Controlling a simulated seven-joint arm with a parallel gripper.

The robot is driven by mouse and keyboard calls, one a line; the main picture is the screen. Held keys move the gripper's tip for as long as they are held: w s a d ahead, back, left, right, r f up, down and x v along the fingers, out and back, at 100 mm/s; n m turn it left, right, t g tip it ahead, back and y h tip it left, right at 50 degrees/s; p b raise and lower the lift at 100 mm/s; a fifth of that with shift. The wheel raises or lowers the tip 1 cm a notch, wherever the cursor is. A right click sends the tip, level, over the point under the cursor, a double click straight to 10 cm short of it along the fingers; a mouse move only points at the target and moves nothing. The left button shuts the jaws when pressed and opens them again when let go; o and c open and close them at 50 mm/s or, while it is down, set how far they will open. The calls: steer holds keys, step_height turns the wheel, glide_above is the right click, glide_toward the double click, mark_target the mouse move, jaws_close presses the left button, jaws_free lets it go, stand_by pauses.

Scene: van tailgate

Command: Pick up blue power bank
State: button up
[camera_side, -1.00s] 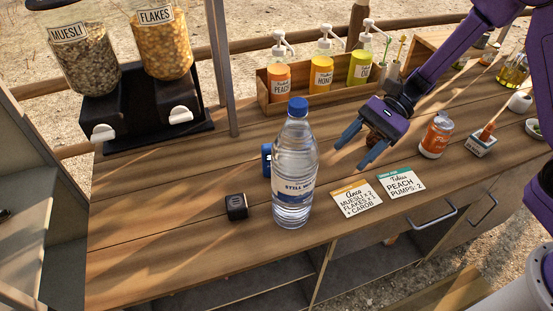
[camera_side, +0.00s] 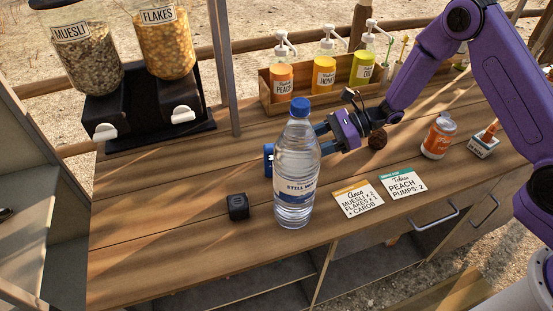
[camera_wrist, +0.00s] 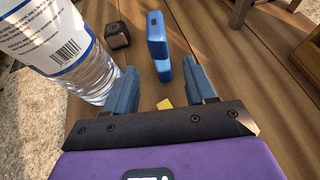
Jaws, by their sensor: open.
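The blue power bank (camera_side: 268,160) stands on the wooden counter behind the water bottle (camera_side: 294,170), which hides part of it in the side view. In the wrist view the power bank (camera_wrist: 157,38) stands ahead of my gripper, roughly in line with the gap between the fingers. My gripper (camera_side: 322,140) is open and empty, low over the counter to the right of the bottle, its tips partly behind it. In the wrist view my gripper (camera_wrist: 160,68) has its left finger close beside the bottle (camera_wrist: 75,50); I cannot tell whether they touch.
A small black cube (camera_side: 237,206) sits left of the bottle. Two order cards (camera_side: 357,198) lie to the right, with an orange can (camera_side: 438,136) beyond. A wooden rack (camera_side: 268,92) of pump bottles and the cereal dispensers (camera_side: 150,120) stand behind. The counter's front left is clear.

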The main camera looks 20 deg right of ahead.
mark_target(268, 149)
steer(key=x, duration=0.9)
steer(key=shift+a, duration=0.2)
steer(key=shift+r, duration=0.1)
jaws_close()
